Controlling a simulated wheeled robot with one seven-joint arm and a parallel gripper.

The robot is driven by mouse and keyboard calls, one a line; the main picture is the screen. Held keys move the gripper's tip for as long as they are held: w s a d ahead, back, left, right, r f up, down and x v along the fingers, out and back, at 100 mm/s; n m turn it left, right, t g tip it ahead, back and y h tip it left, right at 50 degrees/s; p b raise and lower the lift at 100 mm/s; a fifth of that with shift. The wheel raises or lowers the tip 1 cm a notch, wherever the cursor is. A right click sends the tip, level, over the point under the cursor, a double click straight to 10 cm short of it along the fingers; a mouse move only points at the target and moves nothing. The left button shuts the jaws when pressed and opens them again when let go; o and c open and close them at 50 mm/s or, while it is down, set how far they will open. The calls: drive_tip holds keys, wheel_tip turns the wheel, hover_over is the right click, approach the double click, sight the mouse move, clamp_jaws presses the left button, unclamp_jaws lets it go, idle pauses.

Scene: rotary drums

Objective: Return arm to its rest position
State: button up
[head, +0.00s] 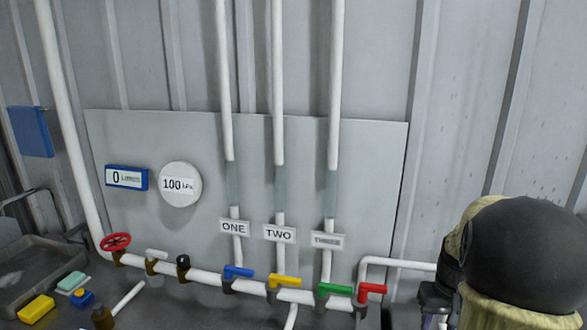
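My arm (530,250) fills the lower right, with a large black joint cap and beige links. A dark part (434,300) at its left may be my gripper. Its fingers are hidden or cut off by the bottom edge, so I cannot tell whether it is open or shut, or whether it holds anything. The part appears to the right of the red valve handle (372,289), and I see no clear contact between them.
A grey panel (130,220) carries a blue display (126,178), a round gauge (180,185) and white pipes. Blue (238,272), yellow (285,281) and green (335,289) handles and a red wheel (116,242) line the low pipe. A tray (52,243) stands left.

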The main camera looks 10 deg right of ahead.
drive_tip(key=s+a+f+n+t, duration=0.1)
drive_tip(key=s+a+f, duration=0.1)
drive_tip(key=a, duration=0.9)
drive_tip(key=s+a+f+n+t, duration=0.1)
drive_tip(key=s+a, duration=0.3)
drive_tip(key=a, duration=0.8)
drive_tip(key=shift+f+n, duration=0.4)
drive_tip(key=shift+n, duration=0.3)
drive_tip(key=shift+a, duration=0.1)
drive_tip(key=shift+s, duration=0.1)
idle(4.8)
